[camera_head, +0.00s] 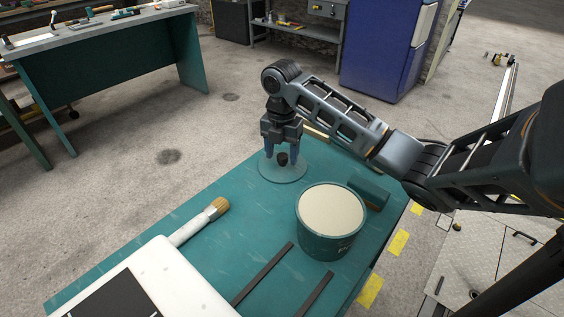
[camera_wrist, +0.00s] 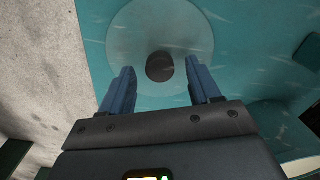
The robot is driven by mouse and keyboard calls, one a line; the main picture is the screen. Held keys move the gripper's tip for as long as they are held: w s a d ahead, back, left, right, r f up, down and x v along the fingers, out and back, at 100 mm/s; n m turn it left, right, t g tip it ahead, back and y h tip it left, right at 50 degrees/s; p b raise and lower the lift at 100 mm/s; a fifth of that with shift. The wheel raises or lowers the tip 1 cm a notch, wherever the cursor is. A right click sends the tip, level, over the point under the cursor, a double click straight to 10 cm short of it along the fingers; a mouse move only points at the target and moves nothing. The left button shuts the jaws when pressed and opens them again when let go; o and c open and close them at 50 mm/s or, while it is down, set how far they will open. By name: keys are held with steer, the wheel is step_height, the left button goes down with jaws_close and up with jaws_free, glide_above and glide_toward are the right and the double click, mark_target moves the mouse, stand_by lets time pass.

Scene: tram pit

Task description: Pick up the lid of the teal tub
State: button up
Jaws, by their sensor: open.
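The lid (camera_head: 272,173) is a round, pale teal disc with a dark knob (camera_head: 282,158). It lies near the far edge of the teal bench top. In the wrist view the lid (camera_wrist: 160,30) shows with its knob (camera_wrist: 160,66) between the finger lines, a little beyond the tips. My gripper (camera_head: 281,153) is open above the lid, with its two blue fingers on either side of the knob; whether they touch the lid I cannot tell. The gripper also shows in the wrist view (camera_wrist: 160,82). The teal tub (camera_head: 329,236) stands uncovered to the right, full of something cream-coloured.
A brush (camera_head: 202,222) lies left of the tub, and two dark strips (camera_head: 263,274) lie in front. A teal block (camera_head: 372,192) sits behind the tub. A white case (camera_head: 150,281) fills the near left. The bench between brush and lid is clear.

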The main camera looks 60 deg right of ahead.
steer(key=shift+f, duration=0.55)
steer(key=c, duration=1.1)
